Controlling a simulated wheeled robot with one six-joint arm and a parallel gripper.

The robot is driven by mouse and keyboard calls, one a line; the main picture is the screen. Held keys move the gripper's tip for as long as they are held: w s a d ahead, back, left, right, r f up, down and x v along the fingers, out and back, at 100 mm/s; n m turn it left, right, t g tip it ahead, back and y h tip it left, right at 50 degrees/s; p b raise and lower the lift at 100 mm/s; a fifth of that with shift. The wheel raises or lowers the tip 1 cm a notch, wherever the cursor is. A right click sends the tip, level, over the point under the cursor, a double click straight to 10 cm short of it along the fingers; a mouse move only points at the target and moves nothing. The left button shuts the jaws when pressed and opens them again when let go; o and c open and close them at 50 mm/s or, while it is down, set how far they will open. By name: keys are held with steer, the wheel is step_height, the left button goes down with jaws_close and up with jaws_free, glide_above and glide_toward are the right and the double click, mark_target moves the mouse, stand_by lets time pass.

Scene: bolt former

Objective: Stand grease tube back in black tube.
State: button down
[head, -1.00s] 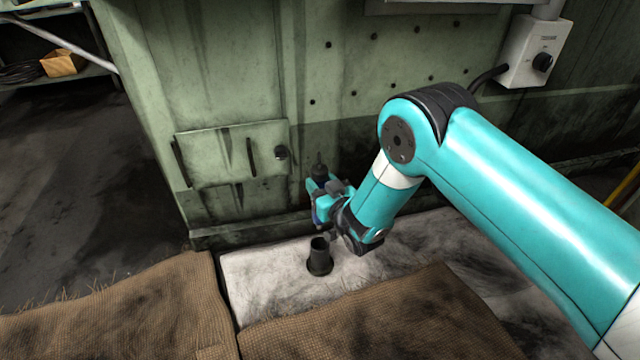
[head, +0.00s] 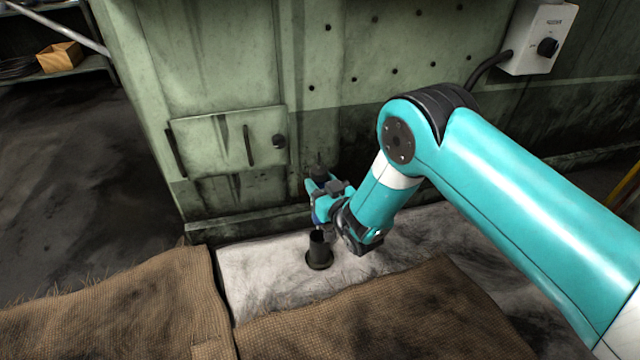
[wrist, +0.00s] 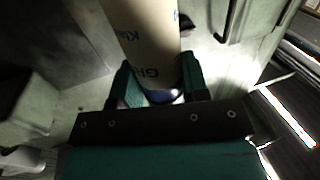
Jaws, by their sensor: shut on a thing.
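The black tube (head: 319,254) stands upright with a wide foot on the pale, stained surface in the head view. My gripper (head: 320,200) is just above and behind its mouth in that picture. In the wrist view my gripper (wrist: 160,88) is shut on the grease tube (wrist: 143,40), a cream cylinder with blue lettering and a dark blue end between the fingers. In the head view the grease tube is mostly hidden by the gripper. I cannot tell whether its lower end is over the black tube's mouth. The black tube is not clearly seen in the wrist view.
Brown sacking (head: 380,310) covers the front of the pale surface (head: 265,275). A green machine wall (head: 230,70) with a hatch panel rises close behind my gripper. A grey switch box (head: 538,38) hangs at upper right. Dark floor lies at left.

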steer(key=shift+f+b, duration=0.35)
steer(key=shift+f, duration=0.1)
steer(key=shift+r, duration=0.1)
steer(key=shift+b, duration=0.45)
steer(key=shift+f, duration=0.2)
steer(key=shift+f+b, duration=2.1)
steer(key=shift+b, duration=0.2)
steer(key=shift+f, duration=0.1)
steer(key=shift+f+b, duration=3.5)
steer(key=shift+b, duration=0.15)
